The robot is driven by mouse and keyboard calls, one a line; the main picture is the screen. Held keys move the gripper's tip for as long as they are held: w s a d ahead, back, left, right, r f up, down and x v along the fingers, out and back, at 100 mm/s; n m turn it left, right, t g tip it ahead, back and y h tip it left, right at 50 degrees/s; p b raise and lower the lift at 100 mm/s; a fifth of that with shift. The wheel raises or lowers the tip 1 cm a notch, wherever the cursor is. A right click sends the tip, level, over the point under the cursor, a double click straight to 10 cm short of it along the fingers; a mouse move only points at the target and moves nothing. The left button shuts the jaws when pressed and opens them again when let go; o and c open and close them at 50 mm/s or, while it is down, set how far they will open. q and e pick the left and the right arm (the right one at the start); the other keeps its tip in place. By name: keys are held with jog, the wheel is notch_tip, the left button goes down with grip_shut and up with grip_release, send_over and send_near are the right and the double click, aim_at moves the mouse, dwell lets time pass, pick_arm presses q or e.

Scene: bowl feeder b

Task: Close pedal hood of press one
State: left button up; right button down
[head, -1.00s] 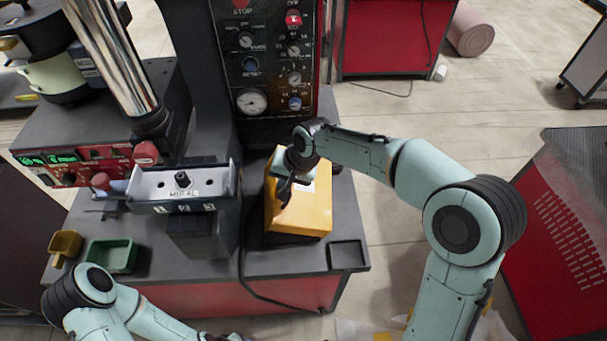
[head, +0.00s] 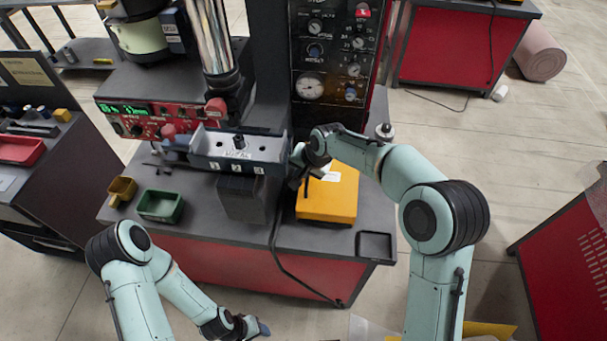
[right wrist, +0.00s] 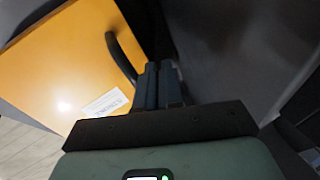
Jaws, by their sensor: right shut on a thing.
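The yellow-orange pedal hood (head: 335,203) sits on the right part of the grey press bench in the head view, with a white label on it. In the right wrist view, the hood (right wrist: 65,60) fills the left side, and its dark curved handle (right wrist: 121,56) runs to my fingertips. My right gripper (head: 301,184) is at the hood's left edge. In the wrist view, its blue-grey fingers (right wrist: 157,84) are together on the handle, whose gripped end is hidden. My left gripper (head: 259,328) is low in the head view, in front of the bench and away from the hood; its jaw opening is unclear.
The press fixture (head: 238,150) stands close left of my right gripper. The control panel (head: 335,60) rises behind the hood. A green tray (head: 160,206) and a small yellow bin (head: 121,190) are at the bench's left. A black square tray (head: 375,246) lies at the front right corner.

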jog(key=shift+s+a+f+g, duration=0.2)
jog(key=shift+s+f, duration=0.1)
jog(key=shift+f, duration=0.45)
jog(key=shift+s+a+f+g, duration=0.1)
jog(key=shift+s+a+f, duration=0.15)
jog(key=shift+f, duration=0.45)
jog(key=w+v, duration=0.1)
jog(key=v, duration=1.5)
jog(key=shift+t, duration=0.4)
jog(key=shift+r, duration=0.15)
